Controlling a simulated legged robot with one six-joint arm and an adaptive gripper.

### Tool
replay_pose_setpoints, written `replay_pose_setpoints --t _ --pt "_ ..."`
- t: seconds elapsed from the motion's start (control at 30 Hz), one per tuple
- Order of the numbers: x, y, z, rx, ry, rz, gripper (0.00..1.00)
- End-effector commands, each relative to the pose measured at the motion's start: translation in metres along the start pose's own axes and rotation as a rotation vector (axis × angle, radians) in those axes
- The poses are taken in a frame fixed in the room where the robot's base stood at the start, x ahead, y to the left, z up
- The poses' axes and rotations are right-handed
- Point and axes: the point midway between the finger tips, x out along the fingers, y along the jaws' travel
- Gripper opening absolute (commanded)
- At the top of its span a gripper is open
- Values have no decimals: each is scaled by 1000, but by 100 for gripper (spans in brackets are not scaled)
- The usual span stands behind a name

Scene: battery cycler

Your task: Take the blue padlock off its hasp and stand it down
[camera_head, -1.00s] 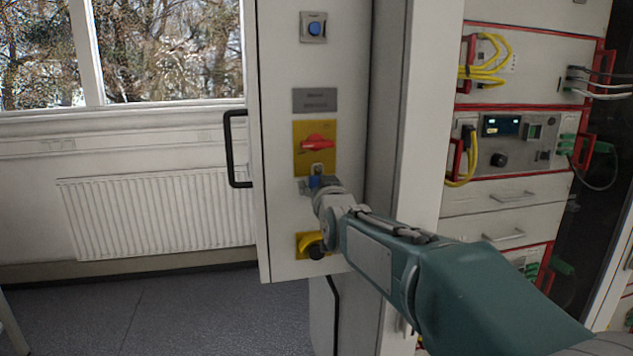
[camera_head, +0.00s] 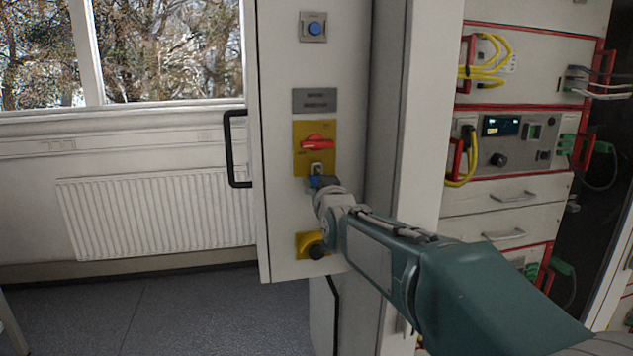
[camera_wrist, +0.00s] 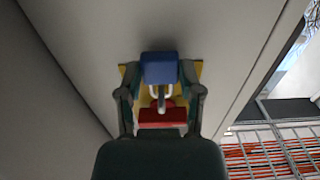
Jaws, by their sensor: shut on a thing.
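The blue padlock (camera_wrist: 159,69) is between the two fingers of my gripper (camera_wrist: 160,92) in the wrist view, and the fingers are shut on it. The red handle sits on a yellow plate (camera_head: 301,160) on the grey cabinet panel. My gripper partly hides the padlock.
Below my gripper is a yellow fitting with a black knob (camera_head: 312,245). A blue button (camera_head: 314,28) and a grey label plate (camera_head: 314,100) are higher on the panel. A black door handle (camera_head: 232,150) is on the left edge. A rack with yellow cables (camera_head: 485,60) stands at right.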

Motion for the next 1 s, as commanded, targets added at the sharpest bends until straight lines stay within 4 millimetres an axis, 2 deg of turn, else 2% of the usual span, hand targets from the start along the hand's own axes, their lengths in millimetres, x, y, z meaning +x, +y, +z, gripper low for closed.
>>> replay_pose_setpoints --t 0.5,1.0 --pt "0 0 -13 0 2 0 14" --pt "-7 0 -15 0 3 0 14"
